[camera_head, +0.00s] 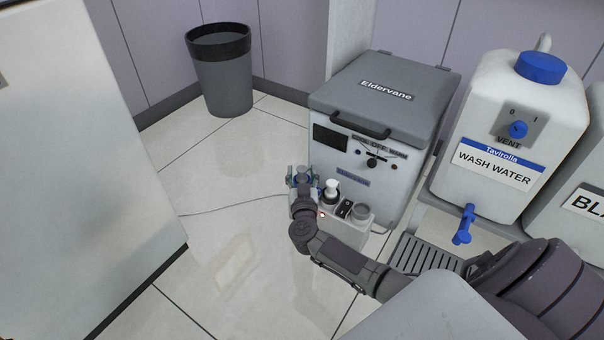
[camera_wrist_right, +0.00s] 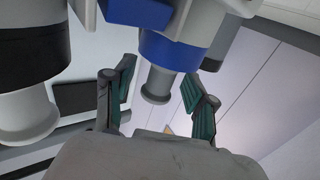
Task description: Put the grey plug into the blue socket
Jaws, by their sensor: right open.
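The grey plug (camera_wrist_right: 155,86) sticks out of the blue socket (camera_wrist_right: 169,54) in the right wrist view. Its narrow stem and flanged end show; I cannot tell how deep it sits. My right gripper (camera_wrist_right: 160,100) is open, with one finger on each side of the plug and gaps between. In the head view my right gripper (camera_head: 303,181) is around the grey plug (camera_head: 302,171) at the left end of the socket block. The blue socket is mostly hidden there by the fingers. My left gripper is not in view.
Beside it, a white plug (camera_head: 331,185) stands in a black socket (camera_head: 330,198), with an empty-looking grey socket (camera_head: 361,212) to the right. The Eldervane box (camera_head: 365,165) stands just behind. A wash water tank (camera_head: 510,135) is at right.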

